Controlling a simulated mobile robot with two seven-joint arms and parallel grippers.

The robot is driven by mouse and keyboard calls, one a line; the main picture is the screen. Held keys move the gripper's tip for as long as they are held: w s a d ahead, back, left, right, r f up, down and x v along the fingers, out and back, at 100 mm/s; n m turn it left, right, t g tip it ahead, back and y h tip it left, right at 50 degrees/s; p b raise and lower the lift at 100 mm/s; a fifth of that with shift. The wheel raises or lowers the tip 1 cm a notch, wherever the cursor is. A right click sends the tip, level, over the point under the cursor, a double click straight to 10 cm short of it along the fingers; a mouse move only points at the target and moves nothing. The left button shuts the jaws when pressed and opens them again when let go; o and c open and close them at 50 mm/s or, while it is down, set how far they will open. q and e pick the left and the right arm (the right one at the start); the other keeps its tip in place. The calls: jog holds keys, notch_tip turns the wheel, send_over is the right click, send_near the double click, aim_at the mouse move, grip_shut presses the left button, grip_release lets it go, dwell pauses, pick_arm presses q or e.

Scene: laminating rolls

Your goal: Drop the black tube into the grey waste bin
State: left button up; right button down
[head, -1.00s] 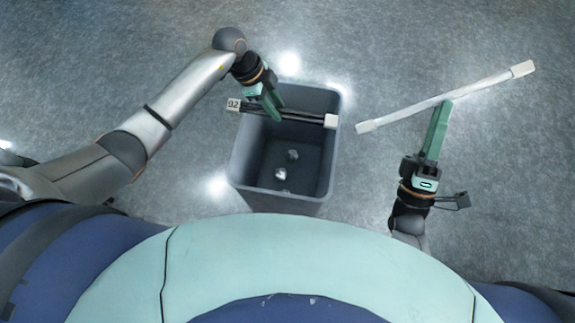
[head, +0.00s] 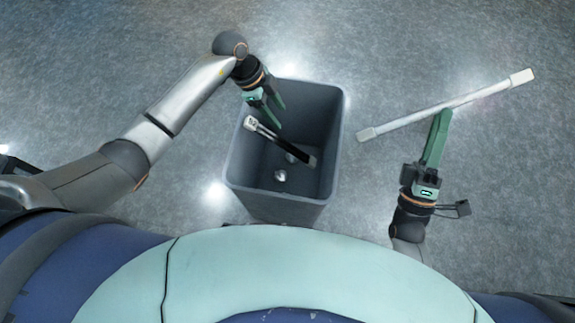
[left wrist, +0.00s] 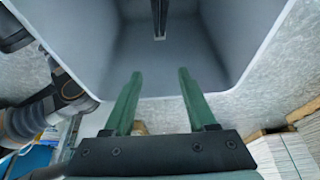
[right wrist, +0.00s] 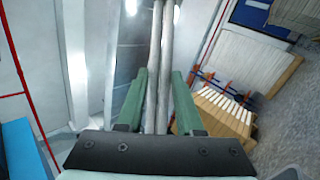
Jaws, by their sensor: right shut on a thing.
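The black tube (head: 284,145) with a pale labelled end slants inside the grey waste bin (head: 316,112), apart from my gripper. Its dark end points down to the right; whether it touches the bottom I cannot tell. My left gripper (head: 268,117) is open and empty over the bin's far left part. In the left wrist view, its fingers (left wrist: 160,75) stand apart, with the bin's inner wall (left wrist: 175,65) beyond and part of the tube (left wrist: 159,14) at the top. My right gripper (head: 444,113) is shut on a white tube (head: 480,93), also between its fingers in the right wrist view (right wrist: 159,85).
Small crumpled pale bits (head: 280,175) lie at the bottom of the bin. The grey floor (head: 420,50) around it is clear. The white tube's left end is a short way right of the bin's rim. A slatted wooden item (right wrist: 218,112) shows in the right wrist view.

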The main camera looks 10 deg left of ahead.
pick_arm(q)
jog(key=shift+o, duration=0.8)
jog(key=p+v, duration=0.4)
jog(key=v, duration=0.8)
